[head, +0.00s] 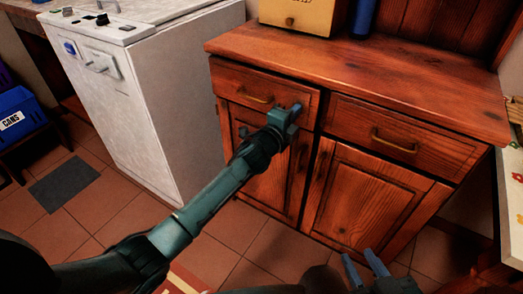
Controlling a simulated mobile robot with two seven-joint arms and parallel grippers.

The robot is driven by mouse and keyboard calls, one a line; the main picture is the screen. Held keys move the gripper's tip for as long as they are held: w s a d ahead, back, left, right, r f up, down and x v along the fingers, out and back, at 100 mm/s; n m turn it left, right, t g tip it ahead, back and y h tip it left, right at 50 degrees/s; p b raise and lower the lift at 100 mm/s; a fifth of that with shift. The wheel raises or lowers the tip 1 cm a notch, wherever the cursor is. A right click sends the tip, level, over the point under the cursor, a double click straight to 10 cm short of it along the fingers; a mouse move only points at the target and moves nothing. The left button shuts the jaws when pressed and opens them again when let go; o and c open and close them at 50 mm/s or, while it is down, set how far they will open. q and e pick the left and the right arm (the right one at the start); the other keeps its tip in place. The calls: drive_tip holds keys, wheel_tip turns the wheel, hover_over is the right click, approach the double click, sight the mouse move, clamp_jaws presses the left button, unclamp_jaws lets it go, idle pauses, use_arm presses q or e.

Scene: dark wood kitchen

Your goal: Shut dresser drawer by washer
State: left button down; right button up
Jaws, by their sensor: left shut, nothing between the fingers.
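The wooden dresser (400,75) stands to the right of the white washer (145,85). Its left drawer (235,82), the one by the washer, has a brass handle (256,98) and looks flush or nearly flush with the dresser front. My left gripper (297,108) is shut and empty at the right end of this drawer front, right of the handle. I cannot tell whether it touches the wood. It hides the drawer's lower right corner. My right gripper (364,264) is low at the bottom edge, in front of the cabinet doors, with its fingers apart and empty.
The right drawer (400,135) looks closed, as do the cabinet doors (365,205) below. A yellow box (296,14) and a blue object (363,18) stand on the dresser top. A blue bin (18,115) is at far left. Tiled floor (95,215) lies open in front of the washer.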

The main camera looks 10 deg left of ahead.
use_arm(q)
drive_tip(key=shift+r+x, duration=0.25)
drive_tip(key=shift+x, duration=0.75)
use_arm(e)
drive_tip(key=shift+w+f, duration=0.25)
drive_tip(key=shift+w, duration=0.2)
use_arm(q)
drive_tip(key=shift+r, duration=0.1)
use_arm(e)
drive_tip(key=shift+r, duration=0.1)
use_arm(q)
drive_tip(key=shift+a, duration=0.1)
